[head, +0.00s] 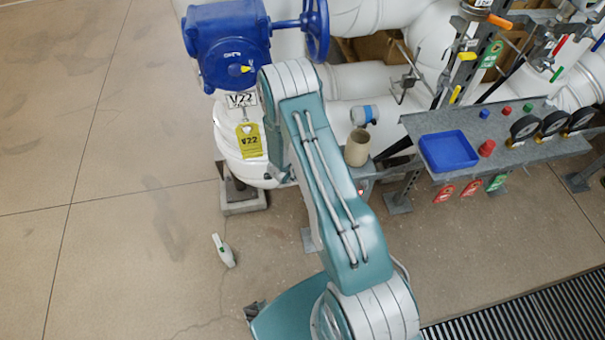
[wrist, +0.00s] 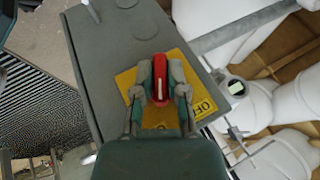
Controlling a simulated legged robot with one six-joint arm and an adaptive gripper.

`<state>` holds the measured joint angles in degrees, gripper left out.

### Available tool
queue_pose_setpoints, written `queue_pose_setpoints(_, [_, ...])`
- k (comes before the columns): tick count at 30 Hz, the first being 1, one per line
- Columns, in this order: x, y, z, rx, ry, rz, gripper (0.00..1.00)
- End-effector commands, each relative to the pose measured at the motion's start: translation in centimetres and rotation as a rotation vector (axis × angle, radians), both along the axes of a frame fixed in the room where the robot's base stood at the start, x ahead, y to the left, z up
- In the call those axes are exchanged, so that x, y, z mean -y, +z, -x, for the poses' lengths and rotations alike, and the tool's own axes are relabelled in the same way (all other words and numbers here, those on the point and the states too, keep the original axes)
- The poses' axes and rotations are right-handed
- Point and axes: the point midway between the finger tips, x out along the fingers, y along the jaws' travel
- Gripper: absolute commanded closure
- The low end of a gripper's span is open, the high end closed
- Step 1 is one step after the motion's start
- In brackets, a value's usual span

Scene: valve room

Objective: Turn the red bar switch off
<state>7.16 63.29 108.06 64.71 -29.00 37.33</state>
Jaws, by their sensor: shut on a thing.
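In the wrist view the red bar switch (wrist: 160,68) stands on a yellow plate (wrist: 126,78) fixed to a grey box (wrist: 98,42). A white line on the bar runs nearly up and down in the picture. My gripper (wrist: 160,84) is shut on the bar, one finger on each side. In the head view my arm hides the gripper, and I cannot make out the switch.
In the head view a blue valve actuator (head: 228,45) with a handwheel (head: 317,30) stands behind my arm. A grey bench (head: 540,155) with a blue tray (head: 448,151) and gauges is at right. A white-green bottle (head: 223,250) lies on open floor at left.

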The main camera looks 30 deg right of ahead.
Motion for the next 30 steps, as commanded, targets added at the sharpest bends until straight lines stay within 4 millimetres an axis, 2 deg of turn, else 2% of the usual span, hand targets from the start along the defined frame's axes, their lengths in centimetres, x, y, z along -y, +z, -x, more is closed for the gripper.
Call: queue_pose_setpoints(30, [0.13,0.01,-0.28,-0.403,-0.003,-0.115,1.00])
